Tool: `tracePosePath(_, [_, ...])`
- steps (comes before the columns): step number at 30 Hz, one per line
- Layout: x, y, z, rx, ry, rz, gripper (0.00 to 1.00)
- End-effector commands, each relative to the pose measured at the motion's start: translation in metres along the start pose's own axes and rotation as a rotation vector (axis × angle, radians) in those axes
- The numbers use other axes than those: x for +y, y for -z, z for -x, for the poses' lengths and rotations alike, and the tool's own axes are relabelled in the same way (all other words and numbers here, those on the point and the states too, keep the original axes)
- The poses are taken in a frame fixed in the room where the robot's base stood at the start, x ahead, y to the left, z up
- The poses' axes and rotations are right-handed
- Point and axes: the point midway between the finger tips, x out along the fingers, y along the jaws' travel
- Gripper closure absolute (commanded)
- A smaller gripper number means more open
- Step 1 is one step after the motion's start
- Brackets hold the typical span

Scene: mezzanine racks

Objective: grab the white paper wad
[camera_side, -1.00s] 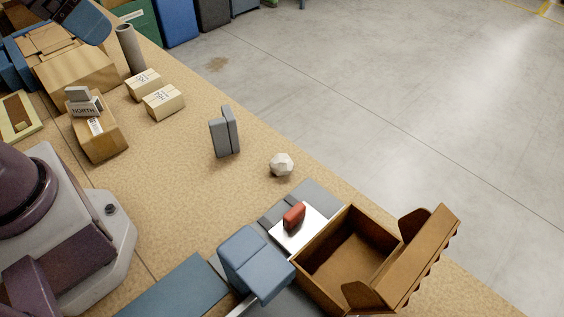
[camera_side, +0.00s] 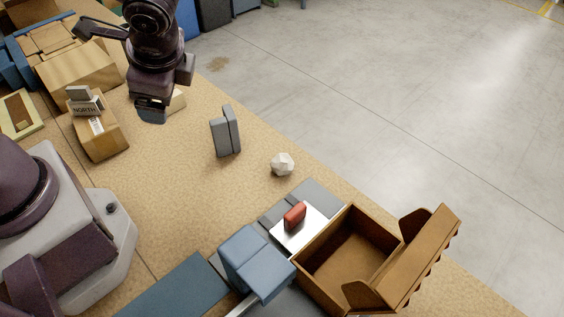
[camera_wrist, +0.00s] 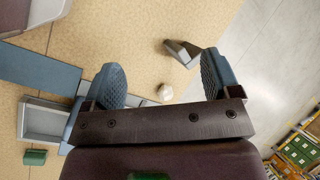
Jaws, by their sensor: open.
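The white paper wad (camera_side: 283,164), a small faceted ball, sits on the tan tabletop near its far right edge. In the wrist view the wad (camera_wrist: 165,92) shows between my two fingers, close to the dark palm bar, with nothing gripped. My gripper (camera_side: 150,112) hangs above the table at upper left in the side view, well away from the wad. In the wrist view its blue-grey ridged fingers (camera_wrist: 162,64) are spread wide and empty.
Upright grey blocks (camera_side: 225,132) stand just left of the wad. In front are a red item (camera_side: 294,215) on a white plate, blue blocks (camera_side: 255,265) and an open brown carton (camera_side: 350,260). Boxes (camera_side: 98,135) crowd the left. The middle tabletop is bare.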

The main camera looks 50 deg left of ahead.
Motion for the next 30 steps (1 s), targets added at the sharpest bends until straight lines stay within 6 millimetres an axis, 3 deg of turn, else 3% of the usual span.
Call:
tracePosePath(8, [-0.004, 0.072, -0.058, -0.238, 0.402, -0.679, 0.17])
tracePosePath(15, [0.01, 0.159, -0.094, -0.316, 0.811, -1.28, 0.17])
tracePosePath(21, [0.009, 0.204, -0.082, -0.278, 1.033, -1.473, 0.17])
tracePosePath(25, [0.011, 0.214, -0.082, -0.27, 1.083, -1.512, 0.17])
tracePosePath(30, [0.018, 0.22, -0.102, -0.273, 1.085, -1.518, 0.17])
